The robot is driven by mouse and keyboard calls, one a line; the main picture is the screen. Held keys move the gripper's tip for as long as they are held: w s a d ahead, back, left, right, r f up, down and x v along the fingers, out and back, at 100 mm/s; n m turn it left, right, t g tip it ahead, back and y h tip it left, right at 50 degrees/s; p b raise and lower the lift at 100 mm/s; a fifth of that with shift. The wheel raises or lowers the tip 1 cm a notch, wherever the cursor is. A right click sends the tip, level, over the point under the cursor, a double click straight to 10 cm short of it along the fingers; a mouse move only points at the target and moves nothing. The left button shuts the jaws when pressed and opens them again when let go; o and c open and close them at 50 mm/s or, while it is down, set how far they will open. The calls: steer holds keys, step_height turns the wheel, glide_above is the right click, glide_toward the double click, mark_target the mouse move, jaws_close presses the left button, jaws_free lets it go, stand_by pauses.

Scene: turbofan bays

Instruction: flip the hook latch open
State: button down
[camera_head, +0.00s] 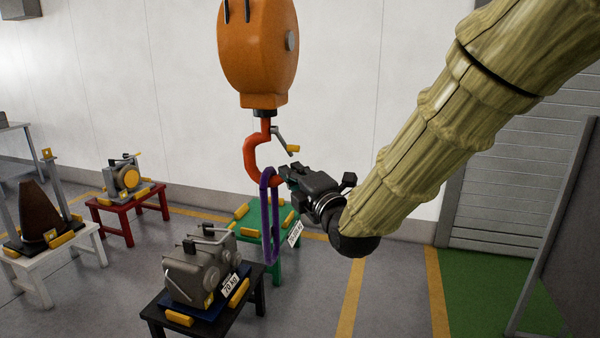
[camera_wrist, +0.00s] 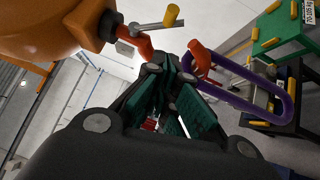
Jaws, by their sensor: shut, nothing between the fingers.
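The red hook (camera_head: 250,152) hangs under the orange hoist body (camera_head: 258,50). Its grey hook latch (camera_head: 279,138) slants down and right from the shank, its yellow end apart from the hook tip. In the wrist view the latch (camera_wrist: 150,27) points away from the fingers, with its yellow end (camera_wrist: 172,15) at the top. A purple sling (camera_head: 265,215) hangs in the hook. My gripper (camera_head: 284,172) is shut and empty, close beside the hook tip and below the latch. In the wrist view its fingertips (camera_wrist: 172,62) appear between the shank and the red tip (camera_wrist: 198,58); contact is unclear.
A black stand (camera_head: 205,310) with a grey housing (camera_head: 200,268) and a green stand (camera_head: 272,240) are below. Red (camera_head: 125,208) and white (camera_head: 38,268) stands with parts are at left. A grey panel (camera_head: 560,230) stands at right. Air right of the latch looks clear.

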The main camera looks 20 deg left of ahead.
steer(key=w+a+r+p, duration=0.1)
steer(key=w+a+p, duration=0.1)
steer(key=w+p, duration=0.2)
steer(key=shift+w+a, duration=0.3)
steer(key=shift+w, duration=1.1)
steer(key=shift+w+f+b, duration=0.15)
steer(key=shift+b, duration=0.5)
steer(key=shift+y, duration=0.3)
steer(key=shift+d+b, duration=0.15)
steer(key=shift+b, duration=0.4)
